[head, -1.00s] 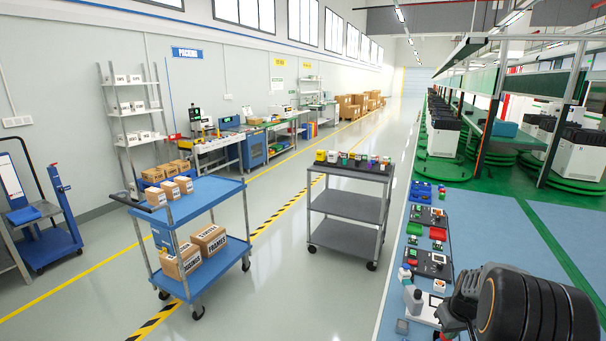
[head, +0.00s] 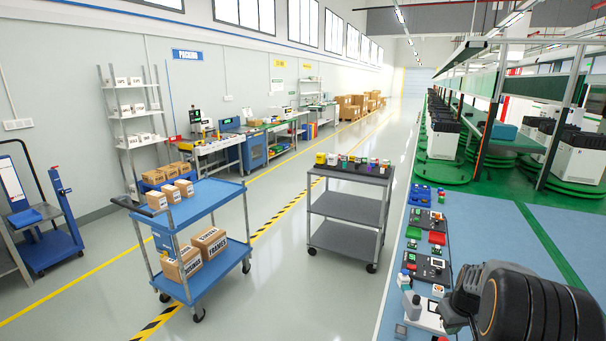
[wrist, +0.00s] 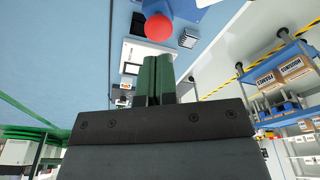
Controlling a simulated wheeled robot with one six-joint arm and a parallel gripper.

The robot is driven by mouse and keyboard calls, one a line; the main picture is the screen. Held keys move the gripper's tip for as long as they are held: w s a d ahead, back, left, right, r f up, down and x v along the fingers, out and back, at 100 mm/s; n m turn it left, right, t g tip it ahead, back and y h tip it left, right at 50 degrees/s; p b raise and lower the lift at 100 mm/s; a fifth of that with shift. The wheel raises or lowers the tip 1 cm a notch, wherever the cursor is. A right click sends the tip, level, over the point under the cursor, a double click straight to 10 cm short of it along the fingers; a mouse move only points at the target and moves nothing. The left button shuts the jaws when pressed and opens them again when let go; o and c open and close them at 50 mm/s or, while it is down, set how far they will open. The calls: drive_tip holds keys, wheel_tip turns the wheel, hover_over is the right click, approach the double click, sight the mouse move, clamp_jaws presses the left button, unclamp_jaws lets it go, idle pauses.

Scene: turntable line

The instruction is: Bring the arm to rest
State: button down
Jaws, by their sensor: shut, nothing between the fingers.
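My gripper shows in the wrist view (wrist: 158,80), with its two dark green fingers pressed together and nothing between them. In the head view my arm (head: 530,305) is at the lower right, a dark wrist and a large black rounded link over the right-hand bench. The fingers are not clear there. In the wrist view a red ball-shaped part (wrist: 158,27) shows just beyond the fingertips; I cannot tell whether they touch it.
The blue bench (head: 390,300) under my arm bears a row of devices and small trays (head: 436,238). A grey cart (head: 345,208) with small coloured items on top and a blue cart (head: 215,195) with cartons stand to the left. Open floor (head: 290,300) lies between them and the bench.

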drive_tip(key=shift+m, duration=0.4)
drive_tip(key=s+a+r+t, duration=0.1)
drive_tip(key=s+a+r, duration=0.6)
drive_tip(key=a, duration=0.4)
drive_tip(key=s+a+r+t, duration=0.1)
drive_tip(key=s+a+r, duration=0.7)
drive_tip(key=s+a, duration=0.2)
drive_tip(key=shift+s+a+t, duration=0.3)
drive_tip(key=shift+a, duration=0.75)
